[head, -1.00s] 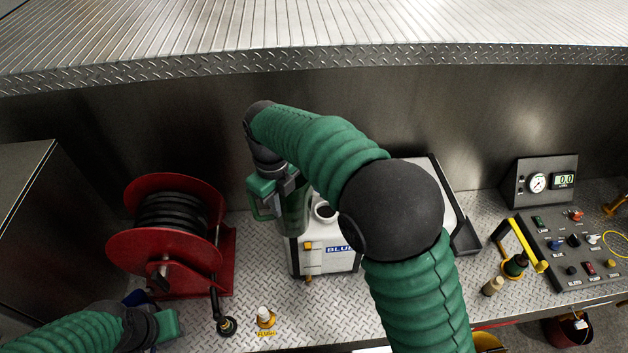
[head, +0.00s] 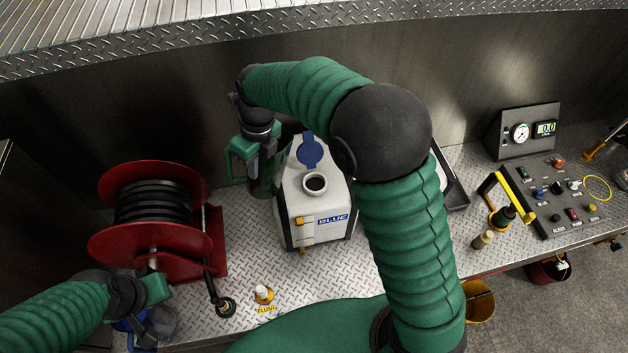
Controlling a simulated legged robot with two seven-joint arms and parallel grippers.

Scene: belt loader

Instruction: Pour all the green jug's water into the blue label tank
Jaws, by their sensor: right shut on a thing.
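The green jug (head: 264,183) is in my right gripper (head: 266,152), which is shut on it. The jug looks roughly upright, held at the left side of the blue label tank (head: 296,204).
A red hose reel (head: 150,237) stands left of the tank. A flush fitting (head: 263,294) sits in front. A control panel (head: 565,200) and yellow handle (head: 517,197) are at right. A yellow bucket (head: 478,302) stands below the deck edge.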

